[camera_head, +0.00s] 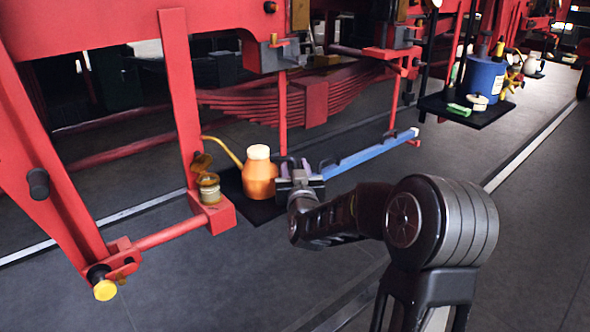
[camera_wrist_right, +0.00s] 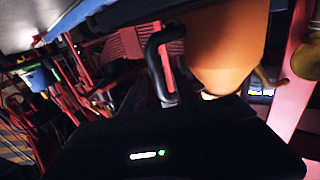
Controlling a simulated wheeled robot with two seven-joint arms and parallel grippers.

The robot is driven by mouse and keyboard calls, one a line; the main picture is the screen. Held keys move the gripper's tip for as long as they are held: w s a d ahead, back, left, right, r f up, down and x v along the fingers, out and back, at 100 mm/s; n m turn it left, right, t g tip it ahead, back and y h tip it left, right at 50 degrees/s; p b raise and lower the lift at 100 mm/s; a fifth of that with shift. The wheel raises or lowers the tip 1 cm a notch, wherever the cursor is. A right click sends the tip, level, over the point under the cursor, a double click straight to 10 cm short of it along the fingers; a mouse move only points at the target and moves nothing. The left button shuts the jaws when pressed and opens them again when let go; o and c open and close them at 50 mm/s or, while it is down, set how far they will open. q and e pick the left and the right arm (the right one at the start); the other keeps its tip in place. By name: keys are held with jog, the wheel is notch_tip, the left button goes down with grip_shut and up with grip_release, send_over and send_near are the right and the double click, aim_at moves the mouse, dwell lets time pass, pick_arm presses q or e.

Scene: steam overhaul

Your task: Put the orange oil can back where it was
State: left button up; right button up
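The orange oil can (camera_head: 259,180) has a pale top and a thin yellow spout pointing up to the left. It stands upright at a dark shelf (camera_head: 232,188) low on the red frame. My right gripper (camera_head: 297,174) is close against the can's right side. In the right wrist view, the can (camera_wrist_right: 228,50) fills the upper right, and a dark loop-shaped part (camera_wrist_right: 166,62) stands beside it. I cannot tell whether that loop is the can's handle or a finger, nor whether the fingers are closed on anything. My left gripper is not in view.
A small jar with a brownish lid (camera_head: 209,188) sits left of the can on a red bracket. A blue bar (camera_head: 370,153) runs just right of my gripper. Farther right, a black tray (camera_head: 465,112) holds a blue container (camera_head: 485,78). The grey floor in front is clear.

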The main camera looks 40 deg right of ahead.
jog(key=shift+r, duration=0.15)
jog(key=v, duration=1.2)
jog(key=shift+b, duration=0.4)
dwell(0.8)
